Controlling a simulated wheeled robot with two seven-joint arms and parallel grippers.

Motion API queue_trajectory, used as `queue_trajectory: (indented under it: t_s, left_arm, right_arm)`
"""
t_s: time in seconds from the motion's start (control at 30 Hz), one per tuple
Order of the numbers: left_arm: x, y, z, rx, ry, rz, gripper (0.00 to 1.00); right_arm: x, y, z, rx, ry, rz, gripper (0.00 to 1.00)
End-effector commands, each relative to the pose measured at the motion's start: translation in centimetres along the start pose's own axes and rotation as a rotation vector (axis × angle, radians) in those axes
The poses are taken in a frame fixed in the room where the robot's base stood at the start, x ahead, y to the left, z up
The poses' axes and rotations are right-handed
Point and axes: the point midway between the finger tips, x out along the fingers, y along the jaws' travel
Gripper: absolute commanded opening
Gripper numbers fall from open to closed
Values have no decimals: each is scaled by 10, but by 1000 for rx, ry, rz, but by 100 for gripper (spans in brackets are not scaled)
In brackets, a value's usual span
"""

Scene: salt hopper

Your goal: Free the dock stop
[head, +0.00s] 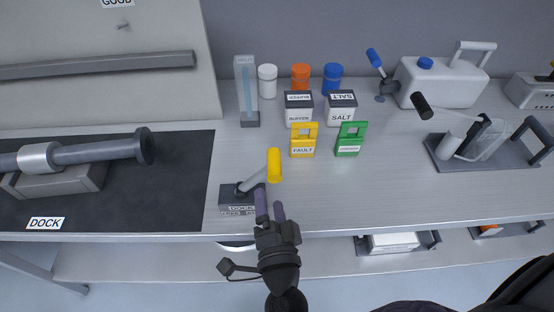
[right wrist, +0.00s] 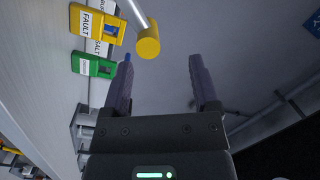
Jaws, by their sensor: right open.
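The dock stop is a dark base block (head: 238,197) near the bench's front edge, with a label partly hidden by my gripper. A grey lever rises from it to the right and ends in a yellow cylindrical knob (head: 274,165). The knob also shows in the right wrist view (right wrist: 149,42), beyond the fingertips and apart from them. My right gripper (head: 270,205) is open and empty, in front of the lever and just below the knob in the head view. Its two fingers (right wrist: 163,80) stand apart in the right wrist view. My left gripper is not in view.
The dark dock mat (head: 190,160) with a grey cylinder assembly (head: 90,155) lies to the left. Yellow FAULT (head: 303,140) and green (head: 350,139) tags stand behind the knob. SALT (head: 341,108) and BUFFER (head: 298,110) boxes stand farther back.

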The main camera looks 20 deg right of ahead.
Motion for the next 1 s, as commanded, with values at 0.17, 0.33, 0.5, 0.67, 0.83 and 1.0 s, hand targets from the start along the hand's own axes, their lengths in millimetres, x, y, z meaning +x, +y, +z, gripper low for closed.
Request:
queue_trajectory:
  t_s: [0.17,0.33,0.5,0.67,0.83,1.0]
  left_arm:
    - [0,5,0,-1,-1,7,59]
    - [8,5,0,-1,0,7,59]
    - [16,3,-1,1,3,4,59]
    - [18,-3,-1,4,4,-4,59]
    - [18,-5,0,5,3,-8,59]
    - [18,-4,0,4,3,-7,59]
  right_arm:
    - [8,13,-10,39,90,79,77]
    - [46,17,-12,39,91,76,77]
    - [78,19,-15,38,89,77,77]
    - [93,20,-17,39,87,77,77]
    - [96,19,-17,38,87,78,77]
    - [96,19,-17,38,86,78,67]
